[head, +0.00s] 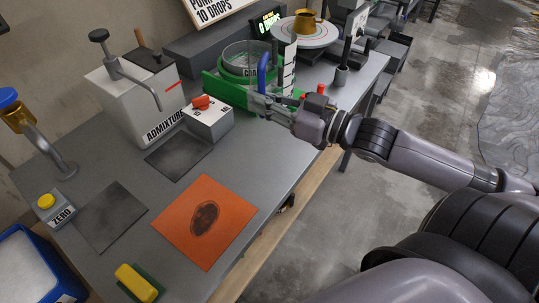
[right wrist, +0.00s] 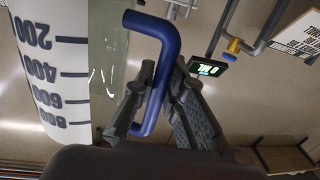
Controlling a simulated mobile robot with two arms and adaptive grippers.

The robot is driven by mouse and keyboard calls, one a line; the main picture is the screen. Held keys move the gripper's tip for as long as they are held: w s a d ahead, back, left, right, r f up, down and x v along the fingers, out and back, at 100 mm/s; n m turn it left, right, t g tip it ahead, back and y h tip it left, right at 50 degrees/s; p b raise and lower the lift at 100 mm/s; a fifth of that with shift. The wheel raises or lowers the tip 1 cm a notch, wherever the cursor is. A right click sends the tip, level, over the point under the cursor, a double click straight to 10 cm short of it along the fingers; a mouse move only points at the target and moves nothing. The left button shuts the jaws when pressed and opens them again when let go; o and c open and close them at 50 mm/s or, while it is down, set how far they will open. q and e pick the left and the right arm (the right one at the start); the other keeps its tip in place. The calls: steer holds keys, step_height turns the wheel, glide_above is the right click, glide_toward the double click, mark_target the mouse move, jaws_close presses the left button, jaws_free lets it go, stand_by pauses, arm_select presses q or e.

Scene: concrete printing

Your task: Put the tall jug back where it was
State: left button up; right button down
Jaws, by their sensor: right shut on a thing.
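The tall jug (head: 289,72) is a clear vessel with a white scale strip and a blue handle (head: 264,72). It is upright at the back right of the table, in front of the green stand. My right gripper (head: 264,101) is shut on the blue handle. In the right wrist view the handle (right wrist: 168,45) passes between the fingers, and the scale strip (right wrist: 52,65) shows beside it. The jug's base is hidden behind the gripper, so I cannot tell whether it touches the table. My left gripper is not in view.
An orange mat (head: 178,222) with a dark round patch lies in front. Behind it are a dark grey mat (head: 178,155), a box with a red knob (head: 208,122) and the white admixture dispenser (head: 135,100). A round clear container (head: 247,58) in the green stand (head: 212,84) is close to the jug.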

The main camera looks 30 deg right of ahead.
step_height(320, 180, down, 19)
steer(key=shift+f+b, duration=0.15)
steer(key=shift+b, duration=0.45)
steer(key=shift+f, duration=0.1)
steer(key=c, duration=1.6)
jaws_free()
steer(key=shift+c, duration=0.2)
steer(key=v, duration=1.2)
